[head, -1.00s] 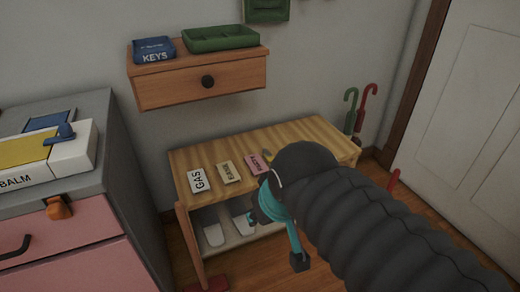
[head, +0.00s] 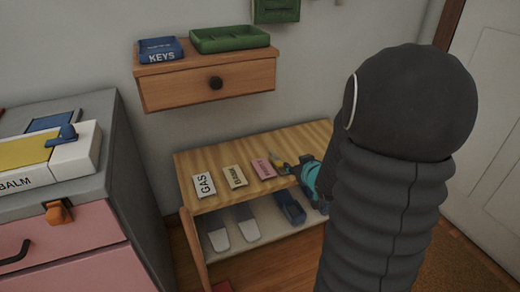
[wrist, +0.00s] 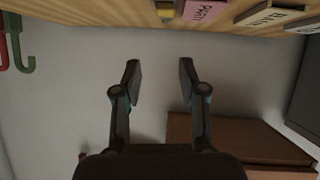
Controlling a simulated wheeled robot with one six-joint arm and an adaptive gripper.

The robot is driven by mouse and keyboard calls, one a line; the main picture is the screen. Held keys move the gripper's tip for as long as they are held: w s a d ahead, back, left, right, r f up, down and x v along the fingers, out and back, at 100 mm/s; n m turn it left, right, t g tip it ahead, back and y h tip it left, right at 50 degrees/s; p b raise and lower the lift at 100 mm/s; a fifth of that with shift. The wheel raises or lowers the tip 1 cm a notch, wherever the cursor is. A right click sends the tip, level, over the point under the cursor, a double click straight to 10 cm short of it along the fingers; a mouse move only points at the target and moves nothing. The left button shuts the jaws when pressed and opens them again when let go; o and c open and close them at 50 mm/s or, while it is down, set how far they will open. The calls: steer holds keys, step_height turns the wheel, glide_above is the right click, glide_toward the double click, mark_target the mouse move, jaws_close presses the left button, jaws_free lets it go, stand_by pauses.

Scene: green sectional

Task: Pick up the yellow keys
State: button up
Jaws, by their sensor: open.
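A small yellow item, which looks like the yellow keys (head: 275,160), is on the slatted wooden bench just right of the pink card. It also shows at the top edge of the wrist view (wrist: 165,9), partly cut off. My gripper (head: 292,168) is at the bench's right part, close beside the yellow item, with my dark arm in front on the right. In the wrist view my gripper (wrist: 159,75) has its two fingers apart with nothing between them. Whether a finger touches the item cannot be told.
GAS (head: 203,185), beige (head: 235,176) and pink (head: 263,168) cards lie on the bench (head: 215,157). Shoes (head: 247,222) sit on the shelf below. A wall drawer (head: 208,83) above holds a blue KEYS box (head: 160,51) and green tray (head: 230,39). A pink-fronted cabinet (head: 70,235) stands left.

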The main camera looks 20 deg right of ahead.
step_height(320, 180, down, 3)
steer(key=t+y, duration=0.1)
glide_toward(278, 161)
steer(key=x, duration=0.3)
steer(key=shift+w, duration=0.35)
steer(key=shift+x, duration=2.6)
steer(key=shift+f, duration=0.15)
jaws_close()
